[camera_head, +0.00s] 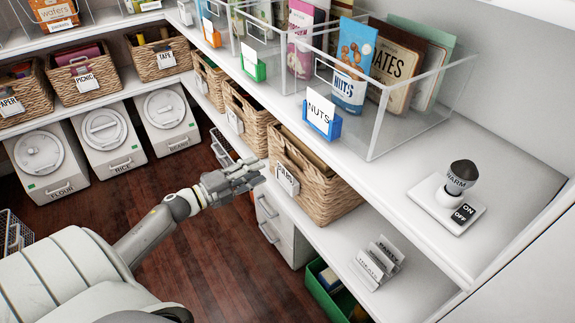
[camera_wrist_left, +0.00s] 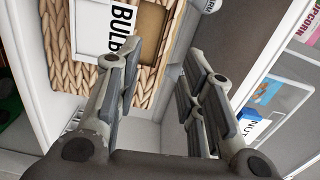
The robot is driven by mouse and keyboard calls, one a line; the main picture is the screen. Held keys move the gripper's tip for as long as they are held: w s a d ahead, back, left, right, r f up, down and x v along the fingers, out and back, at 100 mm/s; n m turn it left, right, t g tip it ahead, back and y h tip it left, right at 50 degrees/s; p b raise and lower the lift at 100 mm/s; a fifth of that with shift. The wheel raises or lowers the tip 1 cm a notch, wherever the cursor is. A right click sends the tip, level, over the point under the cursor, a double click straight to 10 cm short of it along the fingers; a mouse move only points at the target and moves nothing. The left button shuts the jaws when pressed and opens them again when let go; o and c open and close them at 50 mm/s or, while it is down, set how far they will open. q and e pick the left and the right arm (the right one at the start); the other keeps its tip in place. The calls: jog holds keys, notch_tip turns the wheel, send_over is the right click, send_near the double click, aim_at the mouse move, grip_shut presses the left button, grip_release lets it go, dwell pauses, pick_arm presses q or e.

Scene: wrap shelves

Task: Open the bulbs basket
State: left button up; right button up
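The bulbs basket (camera_head: 325,200) is a woven wicker basket on the lower shelf at the right in the head view. Its front carries a white label (camera_head: 287,179), too small to read there. In the left wrist view the basket (camera_wrist_left: 167,60) is at the top, and its label (camera_wrist_left: 102,28) reads "BULB", with the rest cut off or hidden. My left gripper (camera_head: 256,174) is in front of the basket, to the left of the label in the head view. Its fingers (camera_wrist_left: 162,85) are spread apart with nothing between them. I cannot tell whether a finger touches the basket. My right gripper is not in view.
More wicker baskets (camera_head: 249,112) stand behind along the lower shelf (camera_head: 400,292). Clear bins (camera_head: 405,125) and a warm on/off switch (camera_head: 447,205) are on the shelf above. White drawers (camera_head: 281,232) and a green crate (camera_head: 325,297) are below. The wooden floor (camera_head: 190,265) is open.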

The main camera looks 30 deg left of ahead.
aim_at(292, 153)
pick_arm(q)
jog(key=shift+m+h, duration=0.4)
jog(key=shift+h, duration=0.1)
jog(key=x, duration=0.7)
jog(key=r+b+x, duration=0.1)
jog(key=x, duration=0.3)
jog(key=shift+d, duration=0.2)
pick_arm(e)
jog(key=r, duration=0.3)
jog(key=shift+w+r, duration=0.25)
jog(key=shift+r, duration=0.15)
pick_arm(q)
jog(key=shift+c, duration=0.4)
jog(key=shift+s, duration=0.1)
grip_shut()
